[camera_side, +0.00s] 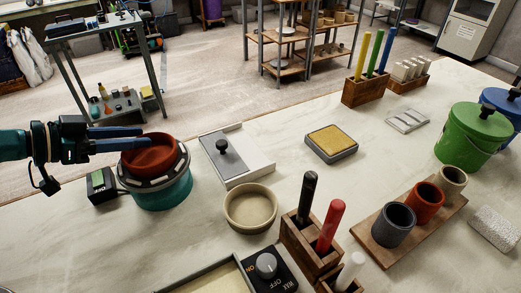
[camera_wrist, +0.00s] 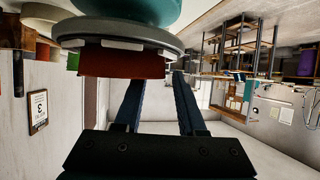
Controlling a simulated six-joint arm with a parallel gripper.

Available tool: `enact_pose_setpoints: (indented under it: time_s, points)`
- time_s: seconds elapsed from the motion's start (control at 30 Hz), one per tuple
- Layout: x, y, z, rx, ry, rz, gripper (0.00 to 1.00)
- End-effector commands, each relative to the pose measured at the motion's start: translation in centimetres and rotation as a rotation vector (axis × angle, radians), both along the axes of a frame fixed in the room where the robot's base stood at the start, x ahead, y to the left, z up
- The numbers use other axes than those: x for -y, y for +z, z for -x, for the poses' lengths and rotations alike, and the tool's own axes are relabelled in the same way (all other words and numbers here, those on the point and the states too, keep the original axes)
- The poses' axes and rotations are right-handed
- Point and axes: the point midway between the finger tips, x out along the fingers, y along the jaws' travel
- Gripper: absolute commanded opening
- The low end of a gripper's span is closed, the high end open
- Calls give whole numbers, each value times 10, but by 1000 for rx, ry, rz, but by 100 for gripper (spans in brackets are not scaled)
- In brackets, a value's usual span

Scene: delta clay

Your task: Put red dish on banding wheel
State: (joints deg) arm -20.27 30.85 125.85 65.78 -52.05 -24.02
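The red dish (camera_side: 152,157) sits upright on the grey top of the banding wheel (camera_side: 163,190), which has a teal base. In the wrist view, which is upside down, the red dish (camera_wrist: 122,62) shows against the wheel's grey disc (camera_wrist: 120,36). My gripper (camera_side: 147,136) reaches in from the left at about the height of the dish's rim. Its two dark blue fingers are apart, with nothing held between them. In the wrist view the fingertips (camera_wrist: 155,75) are close to the dish; I cannot tell whether they touch it.
A small box marked OFF (camera_side: 103,185) stands left of the wheel. A beige bowl (camera_side: 250,207), a tray with a black knob (camera_side: 240,165) and a wooden tool block (camera_side: 310,245) stand to the right. Bare table lies between the bowl and the sponge tray (camera_side: 331,143).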

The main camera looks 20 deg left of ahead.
Motion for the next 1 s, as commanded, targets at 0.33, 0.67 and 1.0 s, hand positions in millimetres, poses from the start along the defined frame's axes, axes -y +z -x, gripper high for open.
enact_pose_setpoints:
  time_s: [0.33, 0.67, 1.0]
  points:
    - [0, 1, 0, 0, 0, -1, 41]
    - [-24, 23, 33, 6, 6, -2, 41]
    - [-52, 48, 77, 5, 3, -1, 41]
